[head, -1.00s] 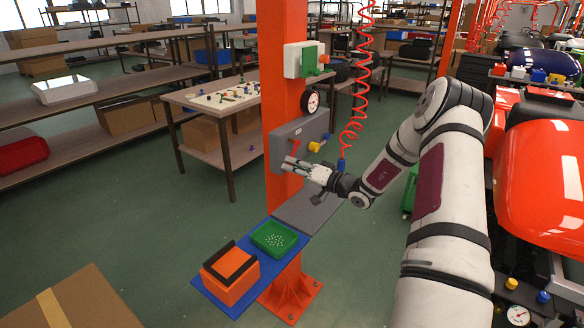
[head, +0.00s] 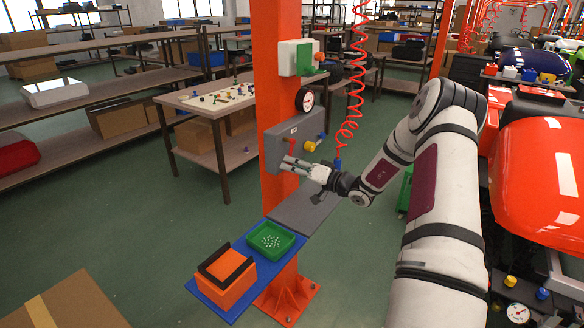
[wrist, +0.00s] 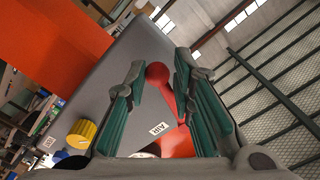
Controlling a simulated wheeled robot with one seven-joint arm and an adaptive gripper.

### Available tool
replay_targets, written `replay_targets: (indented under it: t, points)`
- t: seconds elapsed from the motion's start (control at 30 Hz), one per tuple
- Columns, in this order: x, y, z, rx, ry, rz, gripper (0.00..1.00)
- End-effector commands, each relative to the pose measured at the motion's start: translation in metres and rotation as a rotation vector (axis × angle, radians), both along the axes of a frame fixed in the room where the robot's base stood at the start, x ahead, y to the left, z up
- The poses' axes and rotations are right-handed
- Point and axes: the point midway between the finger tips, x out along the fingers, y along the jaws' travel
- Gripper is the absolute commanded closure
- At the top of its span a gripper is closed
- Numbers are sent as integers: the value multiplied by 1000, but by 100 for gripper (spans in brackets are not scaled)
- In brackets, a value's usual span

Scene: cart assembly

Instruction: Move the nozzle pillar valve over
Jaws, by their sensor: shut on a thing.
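The nozzle pillar valve is a red lever (head: 290,147) on a grey box (head: 310,130) fixed to the orange pillar. In the wrist view the lever's round red knob (wrist: 158,73) and shaft show between the two fingers, by a white AIR label (wrist: 160,129). My gripper (head: 289,163) is at the box's front face. In the wrist view my gripper (wrist: 157,88) has its fingers on either side of the lever, shut on it. The fingers hide part of the lever in the head view.
A yellow knob (head: 310,146) sits on the box right of the lever. A gauge (head: 305,99) and a white-green unit (head: 296,58) are above it. A red coiled hose (head: 355,90) hangs at right.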

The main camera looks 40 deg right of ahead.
Motion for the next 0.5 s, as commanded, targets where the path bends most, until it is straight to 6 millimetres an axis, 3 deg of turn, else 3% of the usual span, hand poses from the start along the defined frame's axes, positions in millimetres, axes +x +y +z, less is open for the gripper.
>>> replay_targets:
  t: [0.5]
  points:
    - [8, -25, 0, -1, -6, -11, 87]
